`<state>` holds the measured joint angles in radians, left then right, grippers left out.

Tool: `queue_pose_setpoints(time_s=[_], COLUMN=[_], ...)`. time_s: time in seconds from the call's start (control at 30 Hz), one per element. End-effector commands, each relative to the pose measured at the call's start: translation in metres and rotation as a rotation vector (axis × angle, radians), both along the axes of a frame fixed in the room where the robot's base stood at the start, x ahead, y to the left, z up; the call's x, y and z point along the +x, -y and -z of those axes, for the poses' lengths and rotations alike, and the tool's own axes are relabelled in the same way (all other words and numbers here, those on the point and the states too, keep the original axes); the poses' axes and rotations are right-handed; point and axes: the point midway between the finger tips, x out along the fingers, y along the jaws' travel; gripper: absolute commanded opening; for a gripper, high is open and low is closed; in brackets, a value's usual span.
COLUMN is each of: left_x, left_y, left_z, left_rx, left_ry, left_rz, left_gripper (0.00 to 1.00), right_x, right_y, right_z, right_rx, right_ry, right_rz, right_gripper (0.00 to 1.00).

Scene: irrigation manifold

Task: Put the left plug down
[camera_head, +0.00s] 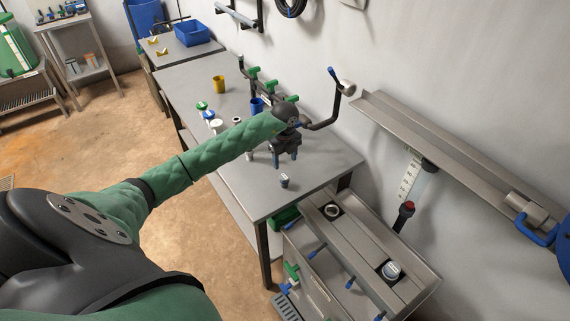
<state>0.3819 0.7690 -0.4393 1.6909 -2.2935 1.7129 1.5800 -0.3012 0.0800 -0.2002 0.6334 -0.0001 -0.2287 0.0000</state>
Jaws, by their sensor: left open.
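My left gripper (286,158) is over the grey workbench (240,185), at the end of my green-sleeved arm. Its jaws point down, and they are open with nothing visible between them. A small dark-and-pale plug (284,181) with some blue on it stands on the bench near the front edge, just in front of the gripper and apart from it. The manifold (268,86) with green valve handles stands behind the gripper, partly hidden by my wrist. My right gripper is not in view.
A bent pipe (335,108) rises at the right. A metal trough unit (335,250) adjoins the bench's front end. Bare bench surrounds the plug.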

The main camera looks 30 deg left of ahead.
Motion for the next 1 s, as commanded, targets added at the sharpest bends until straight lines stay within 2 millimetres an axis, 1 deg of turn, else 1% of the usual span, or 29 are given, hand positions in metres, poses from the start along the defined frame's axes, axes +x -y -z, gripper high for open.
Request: queue_pose_setpoints(time_s=[0.03,0.1,0.27,0.8,1.0], left_x=[0.000,0.000,0.000,0.000,0.000], left_y=[0.000,0.000,0.000,0.000,0.000], left_z=[-0.010,-0.017,-0.025,-0.026,-0.026], left_rx=[0.001,0.000,-0.001,-0.001,-0.001], left_ry=[0.001,0.000,0.000,0.000,-0.001], left_rz=[0.001,0.001,0.001,0.001,0.001], left_gripper=[0.60,0.60,0.60,0.60,0.60], right_x=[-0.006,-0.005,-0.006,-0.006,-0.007], right_y=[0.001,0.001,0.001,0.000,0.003], right_z=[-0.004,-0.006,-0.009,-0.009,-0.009], right_rx=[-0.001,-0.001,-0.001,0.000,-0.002], right_ry=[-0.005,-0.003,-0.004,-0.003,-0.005], right_rz=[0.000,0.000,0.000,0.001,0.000], right_gripper=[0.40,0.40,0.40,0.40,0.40])
